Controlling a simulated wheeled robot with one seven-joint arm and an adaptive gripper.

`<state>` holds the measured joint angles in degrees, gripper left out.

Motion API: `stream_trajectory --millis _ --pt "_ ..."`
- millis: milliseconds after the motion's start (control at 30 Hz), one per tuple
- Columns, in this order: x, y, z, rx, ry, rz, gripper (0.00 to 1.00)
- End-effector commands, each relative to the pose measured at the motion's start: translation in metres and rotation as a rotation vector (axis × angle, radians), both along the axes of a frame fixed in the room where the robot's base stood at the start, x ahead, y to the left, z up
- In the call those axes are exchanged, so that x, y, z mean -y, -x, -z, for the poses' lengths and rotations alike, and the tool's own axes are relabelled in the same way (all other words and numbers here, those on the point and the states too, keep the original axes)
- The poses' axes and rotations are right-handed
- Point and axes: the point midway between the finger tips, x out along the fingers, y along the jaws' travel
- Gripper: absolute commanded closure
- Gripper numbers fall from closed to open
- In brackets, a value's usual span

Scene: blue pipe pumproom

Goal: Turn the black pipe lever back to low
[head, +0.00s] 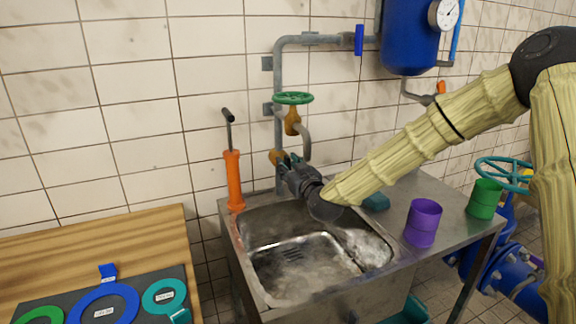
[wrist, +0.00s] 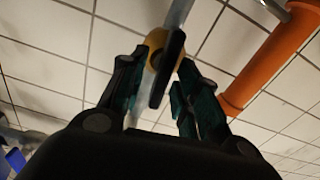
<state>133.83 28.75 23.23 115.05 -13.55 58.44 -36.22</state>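The black pipe lever (wrist: 167,68) sits on a yellow valve body on a grey pipe, in the upper middle of the wrist view. It points down and slightly left there, between the fingers. My gripper (wrist: 161,80) is open, with a finger on each side of the lever and gaps visible on both sides. In the head view my gripper (head: 286,163) is at the brass valve (head: 274,157) low on the wall pipe, above the back of the sink. The lever is hidden by the gripper there.
An orange pump (head: 234,181) with a black handle stands left of the pipe. A green handwheel (head: 293,98) is above. The metal sink (head: 262,287) lies below. A purple cup (head: 423,222) and a green cup (head: 484,199) stand on the counter to the right.

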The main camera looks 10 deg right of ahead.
Motion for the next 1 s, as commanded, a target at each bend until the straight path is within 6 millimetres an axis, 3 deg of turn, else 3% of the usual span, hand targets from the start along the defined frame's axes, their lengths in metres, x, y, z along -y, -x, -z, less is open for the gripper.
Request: stream_trajectory --millis 333,500,1000 --pt "-0.0004 -0.0024 0.0001 0.000 0.000 0.000 0.70" --pt "-0.0003 -0.0023 0.0001 0.000 0.000 0.000 1.00" --pt "0.0011 -0.0026 0.0002 -0.016 -0.075 0.001 1.00"
